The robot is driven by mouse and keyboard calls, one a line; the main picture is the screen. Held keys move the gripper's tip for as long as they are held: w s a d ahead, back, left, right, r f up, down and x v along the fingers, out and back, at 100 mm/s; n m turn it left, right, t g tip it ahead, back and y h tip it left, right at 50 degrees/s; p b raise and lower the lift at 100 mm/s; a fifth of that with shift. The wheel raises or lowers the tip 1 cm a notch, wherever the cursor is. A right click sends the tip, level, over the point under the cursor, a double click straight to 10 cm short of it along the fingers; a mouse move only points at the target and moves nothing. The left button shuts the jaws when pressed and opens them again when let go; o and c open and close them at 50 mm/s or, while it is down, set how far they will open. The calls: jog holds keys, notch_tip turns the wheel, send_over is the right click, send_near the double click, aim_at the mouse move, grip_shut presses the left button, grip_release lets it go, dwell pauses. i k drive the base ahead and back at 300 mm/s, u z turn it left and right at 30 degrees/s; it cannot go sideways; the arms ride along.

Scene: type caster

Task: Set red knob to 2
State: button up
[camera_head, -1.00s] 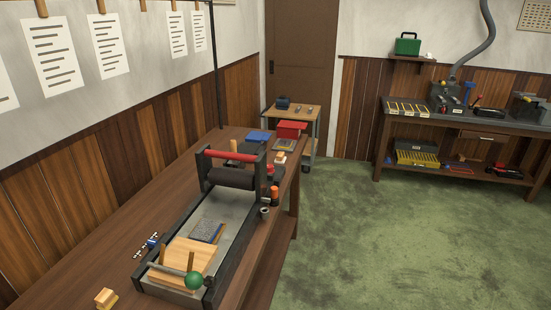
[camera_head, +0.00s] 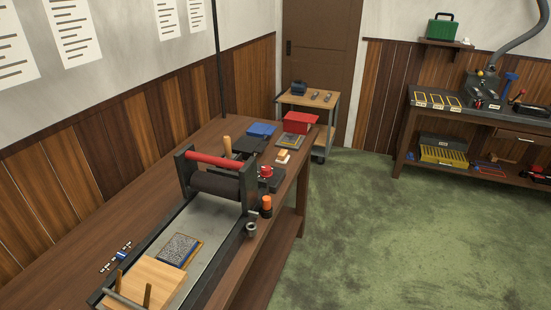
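A small red knob (camera_head: 265,171) sits on top of a dark box (camera_head: 272,183) on the long wooden bench, just right of the press roller. Its markings and setting are too small to read. My gripper is not in view.
A proof press (camera_head: 220,225) with a red bar and dark roller fills the bench's near part. An orange-topped cylinder (camera_head: 266,205) stands at its right side. A red box (camera_head: 299,122) and blue box (camera_head: 261,130) lie farther back. Green floor (camera_head: 370,230) to the right is clear.

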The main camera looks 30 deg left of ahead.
aim_at(266, 171)
jog(key=i, duration=2.9)
jog(key=u, duration=2.25)
